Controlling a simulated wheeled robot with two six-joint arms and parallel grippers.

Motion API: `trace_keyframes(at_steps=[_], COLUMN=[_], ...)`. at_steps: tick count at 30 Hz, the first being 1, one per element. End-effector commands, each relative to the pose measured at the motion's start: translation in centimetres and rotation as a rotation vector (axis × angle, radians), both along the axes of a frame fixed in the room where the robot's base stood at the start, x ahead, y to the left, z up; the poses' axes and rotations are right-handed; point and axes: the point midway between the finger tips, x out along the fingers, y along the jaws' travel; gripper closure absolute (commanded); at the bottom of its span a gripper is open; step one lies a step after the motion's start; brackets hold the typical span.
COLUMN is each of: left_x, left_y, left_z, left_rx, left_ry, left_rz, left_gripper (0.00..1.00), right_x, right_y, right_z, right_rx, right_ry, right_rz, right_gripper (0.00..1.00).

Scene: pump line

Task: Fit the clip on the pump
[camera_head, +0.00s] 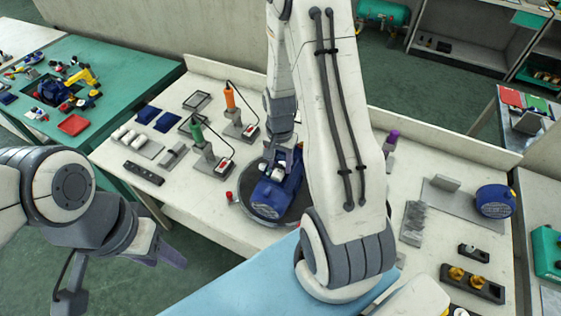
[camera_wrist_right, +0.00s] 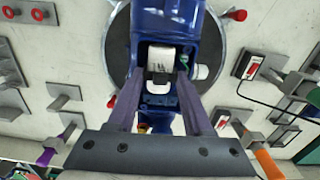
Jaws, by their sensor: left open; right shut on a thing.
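The blue pump (camera_head: 274,196) stands on a round grey plate (camera_head: 244,207) in the middle of the bench. In the right wrist view the pump (camera_wrist_right: 166,22) has an open recess in its housing. My right gripper (camera_head: 279,152) is above the pump, fingers pointing down. In its wrist view the gripper (camera_wrist_right: 161,88) is shut on a white and dark piece, seemingly the clip (camera_wrist_right: 162,62), at the recess. I cannot tell whether the clip is seated or just above it. My left gripper (camera_head: 168,254) is open and empty, off the bench's front edge.
Stands with a green-handled tool (camera_head: 197,132) and an orange-handled tool (camera_head: 230,97) are left of the pump. A tray of white parts (camera_head: 135,142) lies further left. A blue round part (camera_head: 494,201) sits at the right. My right arm hides the bench behind it.

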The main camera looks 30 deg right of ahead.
Motion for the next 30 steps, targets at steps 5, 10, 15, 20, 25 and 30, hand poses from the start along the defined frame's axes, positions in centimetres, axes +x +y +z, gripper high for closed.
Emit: trace_keyframes(at_steps=[5, 10, 15, 20, 25, 30], left_x=[0.00, 0.00, 0.00, 0.00, 0.00, 0.00], left_y=[0.00, 0.00, 0.00, 0.00, 0.00, 0.00], left_z=[0.02, -0.04, -0.21, -0.36, -0.35, -0.35], left_rx=[0.000, 0.000, 0.000, 0.000, 0.000, 0.000], left_ry=[0.000, 0.000, 0.000, 0.000, 0.000, 0.000], left_rz=[0.000, 0.000, 0.000, 0.000, 0.000, 0.000], left_gripper=[0.50, 0.50, 0.50, 0.50, 0.50, 0.50], right_x=[-0.03, -0.03, -0.03, -0.03, -0.02, -0.02], right_y=[0.01, 0.01, 0.01, -0.01, 0.00, 0.00], right_z=[-0.01, -0.08, -0.32, -0.55, -0.56, -0.55], right_rx=[0.000, 0.000, 0.000, 0.000, 0.000, 0.000], right_ry=[0.000, 0.000, 0.000, 0.000, 0.000, 0.000], right_rz=[0.000, 0.000, 0.000, 0.000, 0.000, 0.000], right_gripper=[1.00, 1.00, 1.00, 1.00, 0.14, 0.14])
